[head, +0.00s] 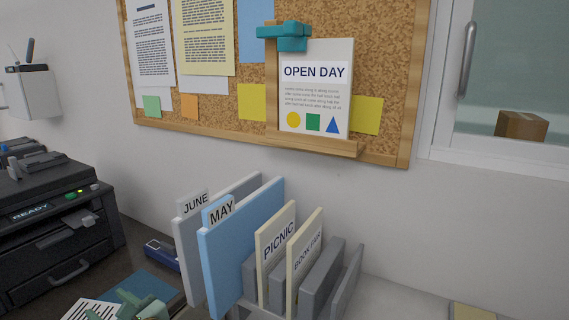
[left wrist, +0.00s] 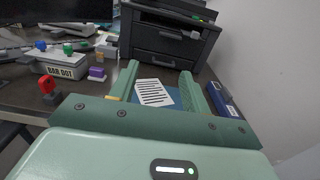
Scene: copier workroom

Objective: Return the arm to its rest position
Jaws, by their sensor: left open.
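My left gripper (head: 138,304) shows at the bottom left edge of the head view, pale green and partly cut off. In the left wrist view its two green fingers (left wrist: 160,76) stand apart with nothing held between them. Beyond the fingers, a white sheet with dark lines (left wrist: 154,93) lies on a blue sheet or folder (left wrist: 177,96) on the dark desk. The same printed sheet (head: 88,309) and blue piece (head: 142,284) show beside the gripper in the head view. My right gripper is in neither view.
A black printer (head: 60,232) stands left. A grey rack (head: 320,275) holds JUNE (head: 190,235), MAY (head: 240,240), PICNIC (head: 276,240) and BOOK FAIR (head: 305,250) folders. An OPEN DAY card (head: 315,95) stands on the corkboard ledge under a teal clip (head: 284,38). A BAR DOT box (left wrist: 62,68) sits left.

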